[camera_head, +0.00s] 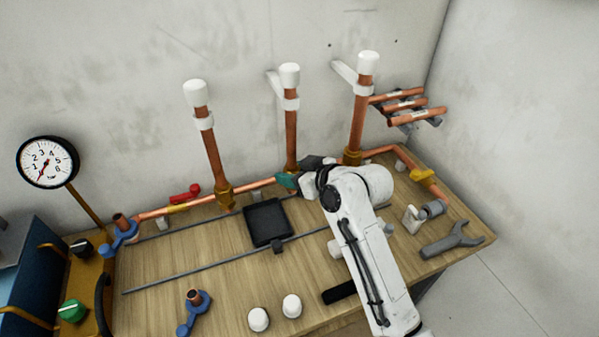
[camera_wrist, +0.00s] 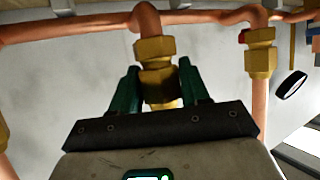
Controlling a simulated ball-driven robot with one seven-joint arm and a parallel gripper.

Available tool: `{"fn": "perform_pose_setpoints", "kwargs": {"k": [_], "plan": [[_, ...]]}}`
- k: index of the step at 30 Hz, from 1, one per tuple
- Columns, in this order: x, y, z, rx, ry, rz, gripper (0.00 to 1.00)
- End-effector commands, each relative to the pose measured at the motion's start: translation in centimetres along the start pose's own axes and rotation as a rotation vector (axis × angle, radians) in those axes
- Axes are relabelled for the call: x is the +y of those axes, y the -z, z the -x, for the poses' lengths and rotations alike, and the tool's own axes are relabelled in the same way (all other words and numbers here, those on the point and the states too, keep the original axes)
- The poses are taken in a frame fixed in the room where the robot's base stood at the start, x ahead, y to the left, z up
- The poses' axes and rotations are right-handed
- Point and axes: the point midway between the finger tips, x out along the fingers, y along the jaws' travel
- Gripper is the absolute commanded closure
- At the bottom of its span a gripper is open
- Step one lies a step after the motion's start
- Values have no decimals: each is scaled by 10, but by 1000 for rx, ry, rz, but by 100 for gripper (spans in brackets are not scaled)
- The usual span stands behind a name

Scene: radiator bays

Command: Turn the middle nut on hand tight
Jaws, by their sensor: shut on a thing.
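The middle brass nut (camera_wrist: 157,68) sits on the middle copper pipe, just under the brass fitting in the wrist view. My gripper (camera_wrist: 160,88) has its two green fingers on either side of the nut, shut on it. In the head view my gripper (camera_head: 288,181) reaches the foot of the middle riser (camera_head: 291,140) from the right and hides the nut there. The riser stands upright with a white cap. How far the nut is threaded on cannot be told.
Left (camera_head: 225,192) and right (camera_head: 351,156) brass nuts stand on neighbouring risers. A black tray (camera_head: 267,222) lies in front of the pipe run. A wrench (camera_head: 455,241), white caps (camera_head: 259,319) and a blue-handled valve (camera_head: 193,312) lie on the wooden bench. A gauge (camera_head: 47,162) stands at left.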

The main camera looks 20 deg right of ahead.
Motion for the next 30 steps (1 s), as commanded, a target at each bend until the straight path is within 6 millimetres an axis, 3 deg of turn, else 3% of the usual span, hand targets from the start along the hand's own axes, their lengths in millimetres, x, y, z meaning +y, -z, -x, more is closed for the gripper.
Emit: {"fn": "perform_pose_setpoints", "kwargs": {"k": [30], "plan": [[0, 0, 0, 0, -227, -109, 74]]}}
